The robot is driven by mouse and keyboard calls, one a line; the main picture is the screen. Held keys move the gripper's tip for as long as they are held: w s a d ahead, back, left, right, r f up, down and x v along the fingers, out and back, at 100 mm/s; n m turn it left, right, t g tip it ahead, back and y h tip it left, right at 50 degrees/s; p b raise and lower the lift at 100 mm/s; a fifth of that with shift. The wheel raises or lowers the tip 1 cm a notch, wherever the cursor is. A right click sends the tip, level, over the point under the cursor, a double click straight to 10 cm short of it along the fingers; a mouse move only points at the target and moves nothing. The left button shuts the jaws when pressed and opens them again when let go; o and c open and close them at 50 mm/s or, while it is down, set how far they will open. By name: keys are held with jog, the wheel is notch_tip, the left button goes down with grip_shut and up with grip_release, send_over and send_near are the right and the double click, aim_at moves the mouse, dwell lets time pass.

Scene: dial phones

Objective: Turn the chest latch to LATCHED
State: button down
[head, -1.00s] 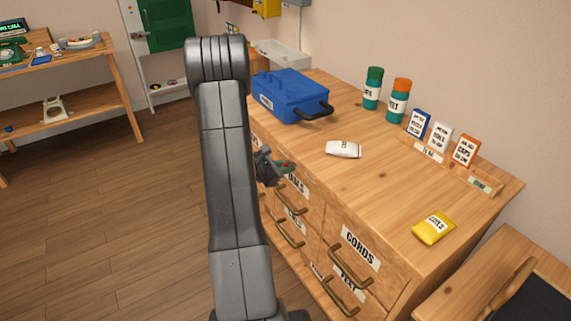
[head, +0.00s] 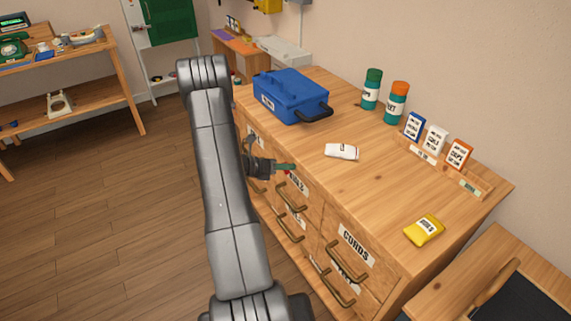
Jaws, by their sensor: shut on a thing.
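The wooden chest of drawers (head: 400,240) stands at the right, its labelled drawer fronts facing my arm. A small teal piece with a touch of red, which looks like the chest latch (head: 287,167), shows at the upper part of that front, above a drawer label. My gripper (head: 273,167) reaches it from the left and is shut on it. The fingertips are small and partly merge with the latch. Any LATCHED marking and the latch's exact angle cannot be read. My arm hides the left part of the chest front.
On the chest top are a blue toolbox (head: 290,95), a white packet (head: 341,151), a yellow packet (head: 424,229), two teal jars (head: 397,103) and small boxes (head: 436,139). Brass drawer handles (head: 338,289) stick out below. The floor (head: 110,230) at left is open.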

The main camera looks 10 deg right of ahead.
jog(key=shift+n+g, duration=0.3)
jog(key=shift+n, duration=0.1)
jog(key=shift+p, duration=0.3)
jog(key=c, duration=1.5)
grip_release()
jog(key=shift+a, duration=0.1)
jog(key=v, duration=1.3)
jog(key=shift+a+f+b, duration=0.1)
jog(key=shift+a+b, duration=0.2)
jog(key=shift+a, duration=0.1)
jog(key=shift+w, duration=0.1)
